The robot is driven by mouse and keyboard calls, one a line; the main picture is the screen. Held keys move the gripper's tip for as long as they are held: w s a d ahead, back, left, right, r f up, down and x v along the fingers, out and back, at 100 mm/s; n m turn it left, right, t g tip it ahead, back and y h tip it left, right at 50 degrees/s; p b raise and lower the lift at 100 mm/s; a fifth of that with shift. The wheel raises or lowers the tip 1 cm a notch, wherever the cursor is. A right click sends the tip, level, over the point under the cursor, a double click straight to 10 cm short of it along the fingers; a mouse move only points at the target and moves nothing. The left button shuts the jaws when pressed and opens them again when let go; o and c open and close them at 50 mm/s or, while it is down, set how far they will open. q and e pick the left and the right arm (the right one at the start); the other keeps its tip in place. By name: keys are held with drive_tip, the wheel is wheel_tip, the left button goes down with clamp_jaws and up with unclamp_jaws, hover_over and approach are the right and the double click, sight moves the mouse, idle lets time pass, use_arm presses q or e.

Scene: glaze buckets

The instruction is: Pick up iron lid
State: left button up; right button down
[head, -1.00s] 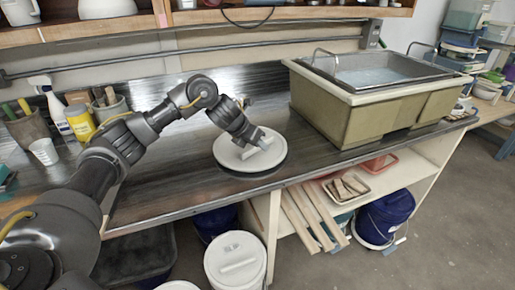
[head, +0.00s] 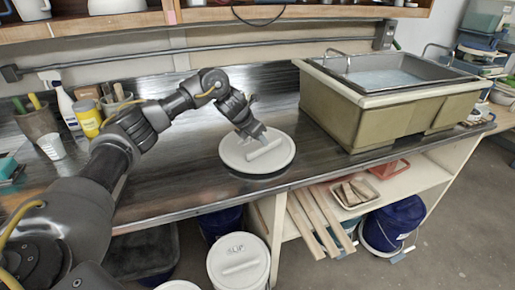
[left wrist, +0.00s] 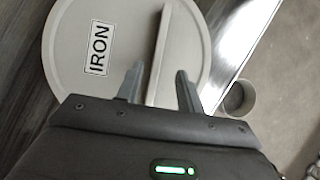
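The iron lid (head: 238,160) is a round pale grey disc with a raised bar handle (head: 264,149), lying on the dark metal counter. In the left wrist view the lid (left wrist: 75,50) carries a label reading IRON, and its handle (left wrist: 162,45) runs toward my gripper. My left gripper (head: 260,133) is just above the far part of the lid, by the far end of the handle. In the left wrist view my left gripper (left wrist: 160,84) has its fingers apart, one on each side of the near handle end. I cannot tell if they touch it. My right gripper is not in view.
A greenish sink tub (head: 375,110) stands right of the lid. A spray bottle (head: 64,105), a yellow bottle (head: 86,118) and tool cups stand at left. Below are a white lidded bucket (head: 238,262) and a blue bucket (head: 395,222). The counter's front edge is close to the lid.

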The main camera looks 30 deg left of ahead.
sight(257, 145)
use_arm(q)
drive_tip(key=shift+w+d+f, duration=0.1)
drive_tip(key=shift+w+f, duration=0.05)
drive_tip(key=p+x, duration=0.1)
drive_tip(key=x, duration=0.2)
drive_tip(key=shift+w+f+p, duration=0.25)
drive_tip(key=shift+f+p, duration=0.1)
drive_tip(key=shift+p, duration=0.05)
drive_tip(key=shift+w+f, duration=0.25)
drive_tip(key=shift+f, duration=0.15)
clamp_jaws()
